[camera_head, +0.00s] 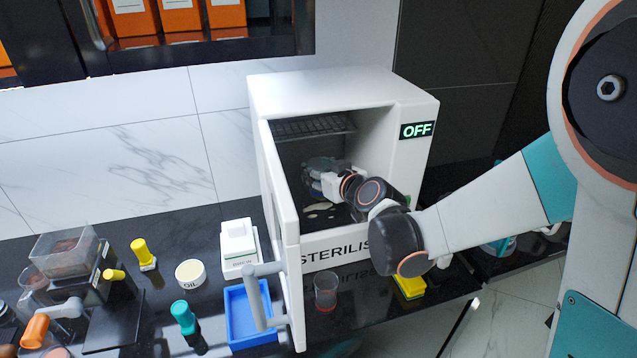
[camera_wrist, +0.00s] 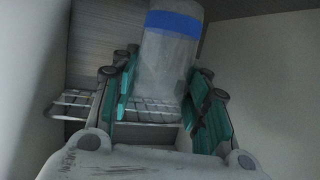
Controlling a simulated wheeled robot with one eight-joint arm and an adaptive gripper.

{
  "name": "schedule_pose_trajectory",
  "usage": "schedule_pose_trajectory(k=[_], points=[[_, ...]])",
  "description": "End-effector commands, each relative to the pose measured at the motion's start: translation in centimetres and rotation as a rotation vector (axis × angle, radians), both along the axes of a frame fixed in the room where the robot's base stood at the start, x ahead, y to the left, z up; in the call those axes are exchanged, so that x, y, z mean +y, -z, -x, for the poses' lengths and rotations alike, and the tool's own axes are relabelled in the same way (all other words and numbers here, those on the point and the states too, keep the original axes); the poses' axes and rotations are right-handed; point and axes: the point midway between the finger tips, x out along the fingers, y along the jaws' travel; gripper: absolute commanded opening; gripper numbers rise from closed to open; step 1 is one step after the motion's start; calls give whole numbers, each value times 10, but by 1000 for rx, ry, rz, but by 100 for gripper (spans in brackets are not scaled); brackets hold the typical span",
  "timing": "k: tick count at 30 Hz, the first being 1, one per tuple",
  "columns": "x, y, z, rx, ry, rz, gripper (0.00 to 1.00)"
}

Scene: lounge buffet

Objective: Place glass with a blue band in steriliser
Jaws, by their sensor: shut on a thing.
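The glass with a blue band (camera_wrist: 166,62) is between the fingers of my gripper (camera_wrist: 160,98) in the wrist view; the gripper is shut on it. The blue band (camera_wrist: 174,24) shows near the top of that picture. In the head view my gripper (camera_head: 322,182) reaches through the open front into the white steriliser (camera_head: 345,88). The glass cannot be made out there, as my gripper and wrist hide it. The steriliser's door (camera_head: 284,235) stands open on the left, and its display (camera_head: 417,130) reads OFF.
A wire rack (camera_head: 310,126) is high inside the steriliser; bars (camera_wrist: 75,103) also show in the wrist view. A glass with a red base (camera_head: 326,292) stands before the steriliser. A blue tray (camera_head: 236,318), a white box (camera_head: 239,248) and an oil jar (camera_head: 190,274) are left of the door.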

Motion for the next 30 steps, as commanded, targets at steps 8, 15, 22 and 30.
schedule_pose_trajectory(k=[8, 15, 22, 30], points=[[1, 33, -4, 0, 0, 0, 13], [1, 31, -4, 0, 0, 0, 13], [1, 34, -4, 0, 0, 0, 63], [1, 33, -4, 0, 0, 0, 63]])
